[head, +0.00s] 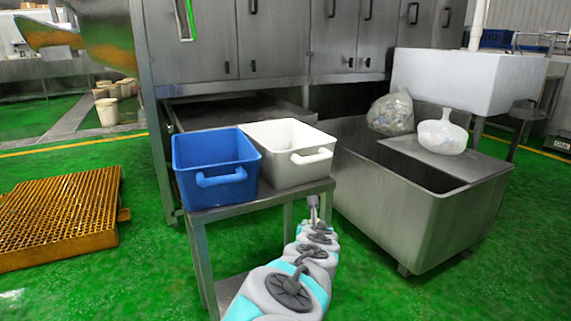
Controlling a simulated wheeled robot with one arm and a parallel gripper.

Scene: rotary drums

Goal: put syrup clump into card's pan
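I cannot make out a syrup clump or a card in the head view. Two open pans stand side by side on a small metal table: a blue pan (214,187) on the left and a white pan (292,172) on the right. The lower parts of their insides are hidden by their front walls. My arm reaches up from the bottom centre. My gripper (313,203) is small in the picture, in front of the table's right edge and below the white pan, apart from both pans. Its fingers are too small to tell whether they are open or shut.
The metal table (262,203) stands before a large steel machine (270,45). An orange grating (60,218) lies at left. Green floor between is clear.

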